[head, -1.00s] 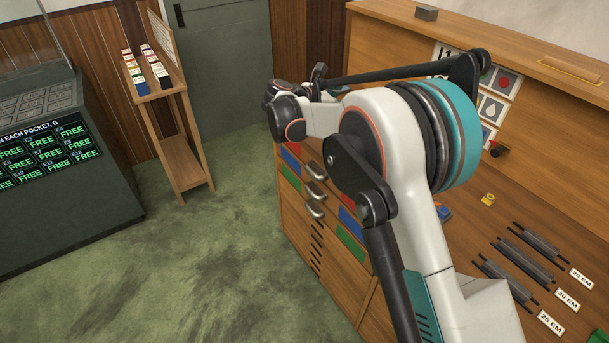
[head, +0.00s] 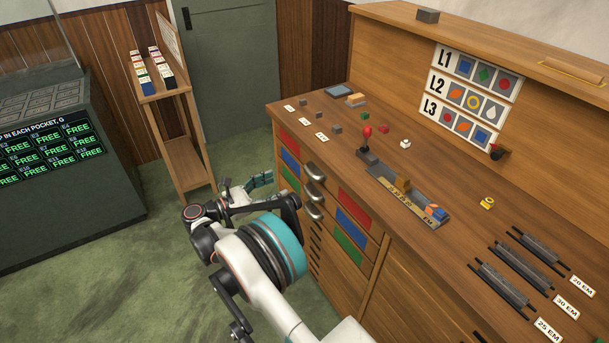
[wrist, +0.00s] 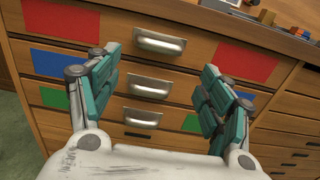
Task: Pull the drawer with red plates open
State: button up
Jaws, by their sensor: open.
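The drawer with red plates is the top one of the wooden cabinet. Its right red plate (head: 355,209) and metal cup handle (head: 314,171) show in the head view. In the wrist view the drawer has a red plate (wrist: 64,22) on the left, another on the right, and its handle (wrist: 159,42) between them. The drawer looks shut, flush with those below. My gripper (wrist: 160,85) is open and empty, its teal-padded fingers spread in front of the cabinet. The top handle lies beyond and slightly above the fingertips, with no contact visible. The gripper is partly hidden by my arm in the head view.
Below are the blue-plate drawer handle (wrist: 148,85) and the green-plate drawer handle (wrist: 140,117), close to the fingers. The counter top (head: 440,250) holds small blocks and a composing stick (head: 408,202). Green floor is free left of the cabinet, before a side stand (head: 183,150).

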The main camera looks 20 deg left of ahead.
aim_at(308, 173)
jog(key=b+x, duration=0.3)
jog(key=x, duration=0.8)
jog(key=shift+w+d, duration=0.1)
jog(key=shift+w, duration=0.05)
